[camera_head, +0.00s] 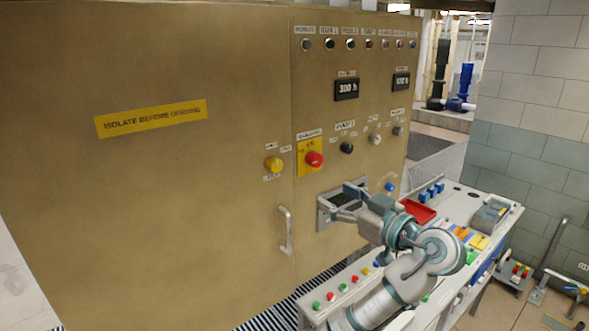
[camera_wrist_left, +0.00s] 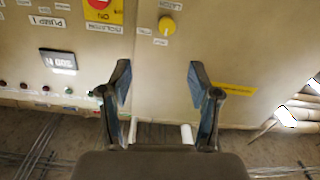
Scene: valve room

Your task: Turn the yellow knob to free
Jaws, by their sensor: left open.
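The yellow knob (camera_head: 274,164) sits on the tan cabinet front, left of a red button on a yellow plate. Small white labels surround it, too small to read. Which way the knob points, I cannot tell. In the left wrist view the knob (camera_wrist_left: 167,25) shows near the top, beyond the fingertips and apart from them. My left gripper (camera_head: 337,202) is in front of the cabinet, below and right of the knob, with nothing between its fingers. Its two dark-blue fingers (camera_wrist_left: 158,82) stand wide apart in the wrist view. My right gripper is not in view.
The red button (camera_head: 314,159) is close to the knob's right. A metal door handle (camera_head: 285,231) sticks out below it. A bench (camera_head: 455,197) with a red tray (camera_head: 417,211) and coloured buttons stands at right. The cabinet front left of the knob is clear.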

